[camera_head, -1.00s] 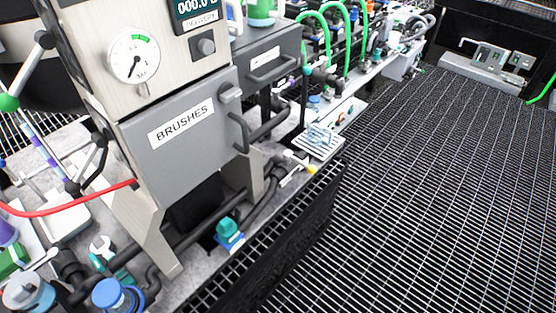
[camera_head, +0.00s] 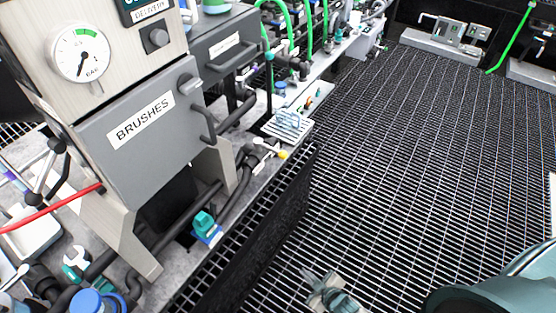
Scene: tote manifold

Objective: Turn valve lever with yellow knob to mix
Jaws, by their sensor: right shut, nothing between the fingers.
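The valve lever with the yellow knob (camera_head: 282,155) sits on the dark pipe run at the bench edge, right of the BRUSHES cabinet. Its pale lever slants down to the right and ends in the small yellow knob. My right gripper (camera_head: 312,277) shows at the bottom centre, over the floor grating, well below the knob in the picture and apart from it. Its fingers are shut and empty. My left gripper is not in view.
The grey BRUSHES cabinet (camera_head: 140,125) stands left of the lever. A teal valve (camera_head: 205,225) sits on the bench below it. A white tray with wire clips (camera_head: 289,124) lies just beyond the lever. Open floor grating (camera_head: 400,170) fills the right.

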